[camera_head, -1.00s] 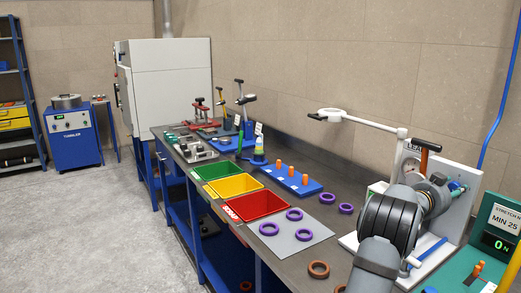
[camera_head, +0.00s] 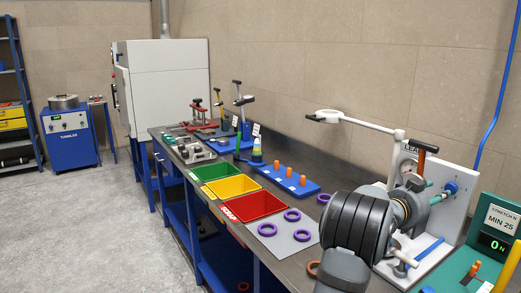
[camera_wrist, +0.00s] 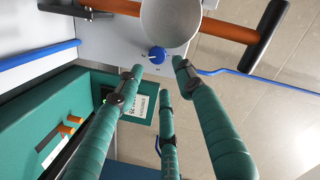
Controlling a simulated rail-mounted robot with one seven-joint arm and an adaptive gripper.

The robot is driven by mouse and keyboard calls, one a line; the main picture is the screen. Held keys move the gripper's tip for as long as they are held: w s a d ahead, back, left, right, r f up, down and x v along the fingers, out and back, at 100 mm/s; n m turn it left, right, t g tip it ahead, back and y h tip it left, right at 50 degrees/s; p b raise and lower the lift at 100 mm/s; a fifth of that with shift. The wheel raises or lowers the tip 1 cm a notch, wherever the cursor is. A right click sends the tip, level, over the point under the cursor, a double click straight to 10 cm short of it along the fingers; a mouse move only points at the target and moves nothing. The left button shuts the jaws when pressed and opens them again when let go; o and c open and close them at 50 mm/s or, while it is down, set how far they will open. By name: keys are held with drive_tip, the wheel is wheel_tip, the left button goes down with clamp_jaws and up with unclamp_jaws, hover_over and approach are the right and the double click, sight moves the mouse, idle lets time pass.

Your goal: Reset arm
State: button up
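My gripper (camera_wrist: 158,76) shows in the wrist view as three teal fingers spread apart with nothing between them. In the head view my dark wrist hides most of it, and teal finger parts (camera_head: 440,198) show in front of a white press panel (camera_head: 459,178). The panel carries a blue knob (camera_head: 451,188), also in the wrist view (camera_wrist: 157,54). An orange lever with a black crossbar (camera_head: 424,155) stands by the panel; it also crosses the top of the wrist view (camera_wrist: 228,27). The fingertips appear apart from the knob and lever; exact depth is unclear.
A green stretch tester (camera_head: 496,235) reads 0 N at right. A white jointed lamp-like arm (camera_head: 352,120) reaches over the bench. Green, yellow and red bins (camera_head: 254,205), a grey mat (camera_head: 290,250) with purple rings and a blue peg board (camera_head: 283,181) lie left.

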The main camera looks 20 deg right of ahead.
sight(450, 189)
drive_tip(key=x, duration=1)
drive_tip(key=shift+s+f, duration=0.15)
drive_tip(key=shift+f, duration=0.1)
drive_tip(key=a+m+b, duration=0.1)
drive_tip(key=m+b, duration=0.4)
drive_tip(key=s+a+m+t+b, duration=0.1)
drive_tip(key=m+b, duration=0.4)
drive_tip(key=b, duration=0.1)
drive_tip(key=a+m+b, duration=0.1)
drive_tip(key=m+b, duration=0.4)
drive_tip(key=shift+s+a+t+h, duration=0.3)
drive_tip(key=shift+a+t, duration=0.05)
drive_tip(key=shift+t, duration=0.05)
drive_tip(key=shift+s+a+f+b, duration=0.1)
drive_tip(key=shift+s+a+b, duration=0.2)
drive_tip(key=shift+a, duration=0.3)
drive_tip(key=shift+f, duration=0.1)
